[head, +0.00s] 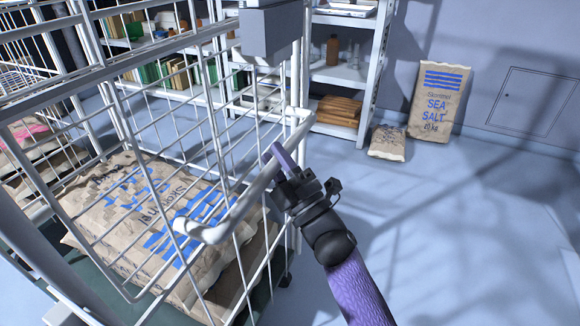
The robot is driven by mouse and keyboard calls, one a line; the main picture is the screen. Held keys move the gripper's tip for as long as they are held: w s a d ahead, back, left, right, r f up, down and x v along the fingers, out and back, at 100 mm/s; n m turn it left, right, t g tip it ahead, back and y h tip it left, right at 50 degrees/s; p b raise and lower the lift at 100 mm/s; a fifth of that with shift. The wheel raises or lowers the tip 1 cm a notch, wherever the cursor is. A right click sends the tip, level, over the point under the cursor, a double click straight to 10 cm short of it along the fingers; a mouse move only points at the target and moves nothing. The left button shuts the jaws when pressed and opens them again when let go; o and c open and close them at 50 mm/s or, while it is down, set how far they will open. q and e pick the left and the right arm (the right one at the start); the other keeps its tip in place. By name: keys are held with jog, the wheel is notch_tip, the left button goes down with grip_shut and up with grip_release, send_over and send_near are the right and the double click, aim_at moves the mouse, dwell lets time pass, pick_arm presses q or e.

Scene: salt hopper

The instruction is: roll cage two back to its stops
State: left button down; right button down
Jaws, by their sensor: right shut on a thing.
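A white wire roll cage (205,48) fills the left and middle of the head view. Salt sacks (130,225) with blue print lie stacked on its base, seen through the mesh. A white tubular handle (250,196) sticks out from its near side. My right gripper (284,165), on a purple-sleeved arm, is shut on this handle near its far end. The cage's number and the floor stops cannot be made out. My left gripper is out of view.
Another cage (30,75) with sacks stands at the far left. White shelving (340,75) with books, bottles and wooden items stands behind. The floor at right is clear.

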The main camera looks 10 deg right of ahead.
aim_at(250, 143)
jog(key=shift+w+a+f+b, duration=0.3)
jog(key=shift+w+a+f, duration=0.15)
jog(key=shift+w+a, duration=0.45)
jog(key=shift+a, duration=0.2)
jog(key=shift+w+a+r+b, duration=0.15)
jog(key=shift+w+a+b, duration=0.05)
jog(key=shift+a+b, duration=0.1)
jog(key=c, duration=0.7)
grip_release()
jog(key=shift+w, duration=0.1)
jog(key=shift+o, duration=1.1)
jog(key=shift+w+d, duration=0.1)
jog(key=shift+w, duration=0.05)
jog(key=shift+o, duration=0.2)
jog(key=shift+r, duration=0.1)
